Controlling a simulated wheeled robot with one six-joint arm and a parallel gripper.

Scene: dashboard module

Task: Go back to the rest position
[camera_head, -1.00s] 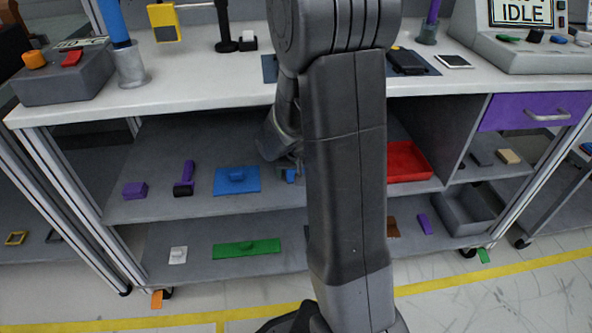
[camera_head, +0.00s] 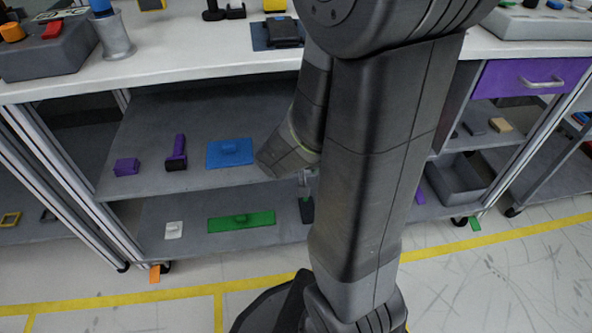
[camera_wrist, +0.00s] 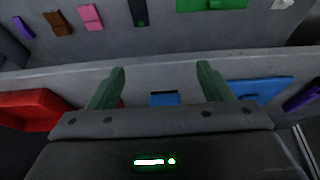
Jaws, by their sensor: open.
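My gripper (camera_wrist: 160,72) shows in the wrist view with its two green fingers wide apart and nothing between the tips. A blue block (camera_wrist: 164,98) shows beyond the palm, between the finger bases in the picture; the gap to it is hard to judge. In the head view my arm stands upright in front of the bench, with its wrist bent down to the left near the middle shelf. The gripper itself is mostly hidden there behind my arm.
The middle shelf holds a blue plate (camera_head: 230,153), a purple-handled tool (camera_head: 177,152) and a purple block (camera_head: 126,167). A green plate (camera_head: 241,221) lies below. A red tray (camera_wrist: 35,108) sits beside my gripper. The bench top (camera_head: 180,72) overhangs the shelves. Floor in front is clear.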

